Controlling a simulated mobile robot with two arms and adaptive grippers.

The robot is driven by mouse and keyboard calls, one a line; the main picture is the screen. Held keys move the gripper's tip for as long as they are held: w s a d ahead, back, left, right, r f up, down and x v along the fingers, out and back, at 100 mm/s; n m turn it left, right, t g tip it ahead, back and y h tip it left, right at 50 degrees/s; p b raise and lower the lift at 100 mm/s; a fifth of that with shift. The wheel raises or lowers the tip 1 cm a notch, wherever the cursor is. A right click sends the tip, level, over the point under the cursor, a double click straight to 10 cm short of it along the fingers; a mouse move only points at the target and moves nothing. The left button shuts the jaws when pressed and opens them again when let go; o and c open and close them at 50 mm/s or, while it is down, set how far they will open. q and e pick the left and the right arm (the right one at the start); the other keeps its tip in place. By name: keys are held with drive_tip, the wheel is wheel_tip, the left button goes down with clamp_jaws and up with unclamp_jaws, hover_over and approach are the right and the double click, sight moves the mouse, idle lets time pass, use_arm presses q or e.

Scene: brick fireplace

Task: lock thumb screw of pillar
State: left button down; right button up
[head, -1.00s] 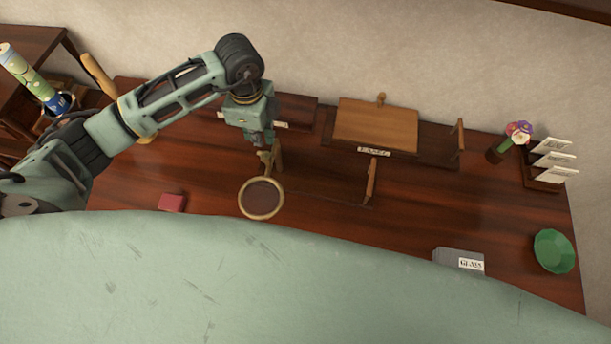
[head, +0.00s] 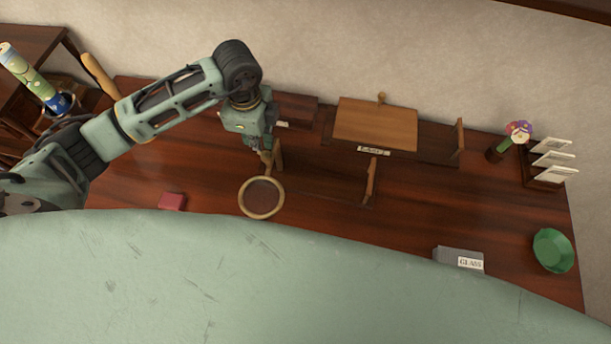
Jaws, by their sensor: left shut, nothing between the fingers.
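Small upright wooden pillars stand on the dark wooden table (head: 330,235). One pillar (head: 278,155) is right beside my left gripper (head: 265,156), and a round wooden-rimmed ring or lens (head: 262,197) is just below it in the picture. Other pillars stand at the middle (head: 371,178) and at the right (head: 461,136). I cannot make out a thumb screw on any of them. My left gripper points down with its fingers shut and empty. Whether it touches the near pillar cannot be told. My right gripper is not in view.
A light wooden board (head: 375,125) with a label lies at the back. A red block (head: 172,201), a grey GLASS block (head: 450,255), a green bowl (head: 553,250), a flower pot (head: 495,154) and a card rack (head: 541,181) are around the table. The front-right middle is clear.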

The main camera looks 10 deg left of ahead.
use_arm(q)
wheel_tip(320, 180, up, 7)
drive_tip(key=p, duration=0.5)
idle(0.3)
wheel_tip(320, 180, up, 12)
idle(0.7)
